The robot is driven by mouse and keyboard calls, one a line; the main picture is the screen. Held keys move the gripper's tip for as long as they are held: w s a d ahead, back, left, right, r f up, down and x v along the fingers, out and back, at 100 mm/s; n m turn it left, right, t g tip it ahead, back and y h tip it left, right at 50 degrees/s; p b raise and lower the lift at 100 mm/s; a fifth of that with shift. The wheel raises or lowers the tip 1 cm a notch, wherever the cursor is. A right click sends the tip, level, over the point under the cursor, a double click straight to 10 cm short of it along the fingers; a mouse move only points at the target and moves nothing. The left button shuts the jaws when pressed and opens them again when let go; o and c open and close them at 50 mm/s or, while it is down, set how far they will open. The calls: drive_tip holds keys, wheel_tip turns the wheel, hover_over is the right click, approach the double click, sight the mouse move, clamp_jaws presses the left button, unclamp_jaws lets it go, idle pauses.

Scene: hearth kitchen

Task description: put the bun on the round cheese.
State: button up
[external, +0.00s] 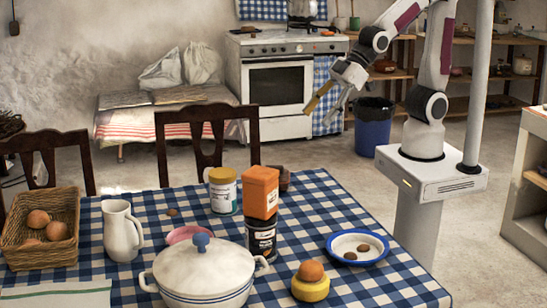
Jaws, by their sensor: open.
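The brown bun (311,271) rests on top of the round yellow cheese (310,290) near the front of the table. The bun looks upright and touches the cheese; nothing holds it. My gripper (320,112) is open and empty, raised in the air beyond the far side of the table, well away from the bun and cheese.
A blue-rimmed dish (357,262) with small brown pieces lies right of the cheese. A white lidded pot (203,268), a dark jar (262,238) below an orange box (259,192), a white jug (122,230) and a basket (17,255) stand left. The table's right corner is clear.

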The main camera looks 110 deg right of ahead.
drive_tip(key=s+d+r+m+g, duration=0.1)
drive_tip(key=s+d, duration=0.2)
drive_tip(key=s, duration=0.6)
drive_tip(key=s+d+r+m+g+h, duration=0.1)
drive_tip(key=s+d, duration=0.3)
drive_tip(key=s, duration=0.6)
drive_tip(key=shift+r+m+g, duration=0.3)
drive_tip(key=shift+r+m, duration=0.2)
drive_tip(key=shift+d, duration=0.1)
